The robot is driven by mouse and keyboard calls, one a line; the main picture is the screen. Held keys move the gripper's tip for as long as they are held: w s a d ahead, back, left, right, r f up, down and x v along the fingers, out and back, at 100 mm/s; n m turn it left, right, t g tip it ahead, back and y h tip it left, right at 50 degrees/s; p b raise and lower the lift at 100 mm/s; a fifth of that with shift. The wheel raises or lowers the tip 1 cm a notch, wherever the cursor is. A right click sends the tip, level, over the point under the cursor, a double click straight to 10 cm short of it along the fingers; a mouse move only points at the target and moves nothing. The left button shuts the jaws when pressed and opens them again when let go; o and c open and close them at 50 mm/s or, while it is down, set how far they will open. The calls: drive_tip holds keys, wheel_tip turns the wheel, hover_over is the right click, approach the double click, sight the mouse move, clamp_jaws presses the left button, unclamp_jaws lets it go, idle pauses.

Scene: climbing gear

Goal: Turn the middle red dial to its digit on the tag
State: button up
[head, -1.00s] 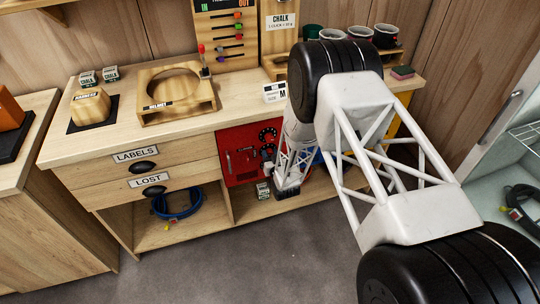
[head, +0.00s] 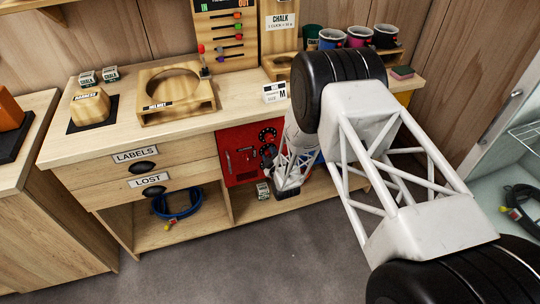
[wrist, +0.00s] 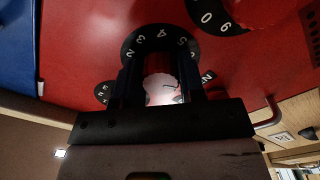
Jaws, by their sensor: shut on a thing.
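The middle red dial (wrist: 160,64) shows in the wrist view, with a black ring of white digits (wrist: 160,41) around it; 2, 3, 4 and 5 are readable. My gripper (wrist: 161,92) is shut on this dial, one dark finger on each side. A pale, brightly lit patch shows between the fingers. The fingers hide part of the ring, so I cannot tell the dial's setting. In the head view the red locker door (head: 236,147) carries the dials, and my wrist covers the middle one. I cannot make out a tag with its digits.
Another dial (head: 267,134) is above in the head view; its ring (wrist: 216,16) is close by in the wrist view. A smaller numbered disc (wrist: 103,92) lies on the other side. A small box (head: 263,191) stands below the door.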

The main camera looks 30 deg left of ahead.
drive_tip(key=n, duration=1.3)
drive_tip(key=shift+n, duration=0.3)
idle(0.3)
drive_tip(key=o, duration=0.9)
drive_tip(key=shift+s+d, duration=0.1)
drive_tip(key=shift+d, duration=0.05)
drive_tip(key=shift+v, duration=3.75)
drive_tip(key=shift+r, duration=0.1)
